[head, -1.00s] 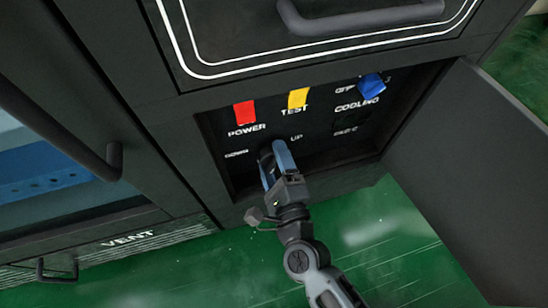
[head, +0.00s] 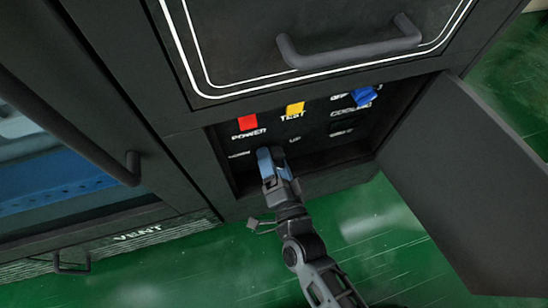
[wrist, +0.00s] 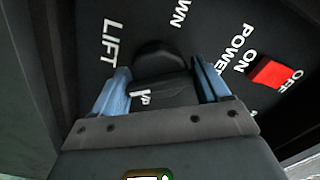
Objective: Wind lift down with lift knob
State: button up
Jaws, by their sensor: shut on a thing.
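The lift knob (wrist: 158,56) is a black round knob with a raised grip bar, on the dark control panel (head: 312,122). In the wrist view it sits between the blue fingers of my gripper (wrist: 160,76), beside the white LIFT, UP and DOWN lettering. My gripper is shut on the knob's bar. In the head view my gripper (head: 269,160) reaches into the lower left of the panel recess and hides the knob, between the DOWN and UP labels.
A red POWER switch (head: 248,122), a yellow TEST switch (head: 295,108) and a blue COOLING knob (head: 364,96) are above and right. An open door (head: 470,180) stands at right. A drawer handle (head: 350,43) juts out above. Green floor (head: 370,235) is clear below.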

jog(key=shift+n+p, duration=0.6)
jog(key=shift+n, duration=1.1)
jog(key=shift+f, duration=0.1)
jog(key=o, duration=1)
jog(key=shift+o, duration=0.2)
jog(key=p+v, duration=0.1)
jog(key=v, duration=0.7)
